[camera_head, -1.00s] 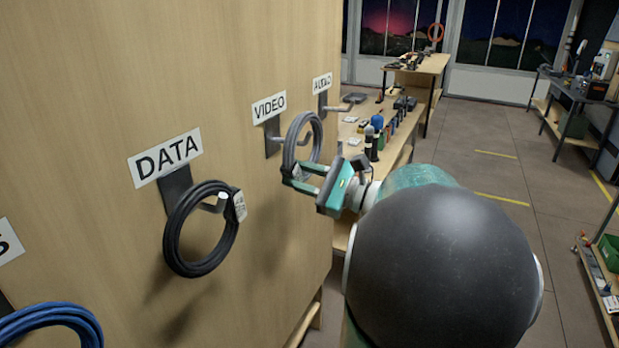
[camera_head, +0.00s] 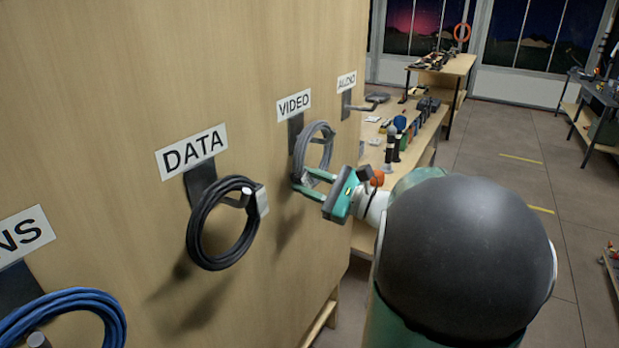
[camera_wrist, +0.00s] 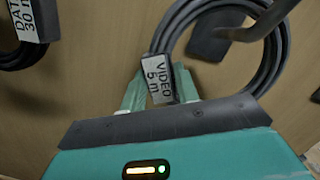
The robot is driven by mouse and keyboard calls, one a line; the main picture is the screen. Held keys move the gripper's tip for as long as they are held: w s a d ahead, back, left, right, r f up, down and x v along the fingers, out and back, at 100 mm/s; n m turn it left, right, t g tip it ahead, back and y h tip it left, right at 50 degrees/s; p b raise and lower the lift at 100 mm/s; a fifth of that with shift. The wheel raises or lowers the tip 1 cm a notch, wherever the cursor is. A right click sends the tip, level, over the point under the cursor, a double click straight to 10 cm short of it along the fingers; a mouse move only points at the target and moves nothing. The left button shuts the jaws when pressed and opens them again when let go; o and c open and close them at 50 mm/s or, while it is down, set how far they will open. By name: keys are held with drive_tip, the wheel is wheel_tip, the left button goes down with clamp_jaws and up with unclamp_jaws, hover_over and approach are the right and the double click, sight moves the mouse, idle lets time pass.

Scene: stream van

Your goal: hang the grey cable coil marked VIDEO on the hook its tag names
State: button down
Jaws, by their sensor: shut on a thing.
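The grey cable coil (camera_head: 300,158) is at the VIDEO hook on the wooden panel, in front of its dark plate (camera_head: 295,128), under the VIDEO label (camera_head: 293,104). My gripper (camera_head: 304,184) is shut on the coil's lower part at its tag. In the wrist view, the white tag (camera_wrist: 158,80) reads VIDEO 5 m and sits between the fingers. The hook's dark plate (camera_wrist: 212,38) shows through the ring, and its rod (camera_wrist: 256,30) appears to pass through the ring and out past its right side. Whether the coil rests on the rod is not clear.
A black coil (camera_head: 203,238) hangs on the DATA hook to the left. A blue coil (camera_head: 100,301) hangs at the lower left. The AUDIO hook (camera_head: 360,106) is empty on the right. A workbench with several items stands beyond the panel.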

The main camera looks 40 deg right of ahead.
drive_tip(key=c, duration=1)
unclamp_jaws()
drive_tip(key=shift+o, duration=0.2)
drive_tip(key=r+v, duration=0.1)
drive_tip(key=v, duration=2)
drive_tip(key=shift+s, duration=0.55)
drive_tip(key=shift+a+r, duration=0.1)
drive_tip(key=shift+r, duration=0.05)
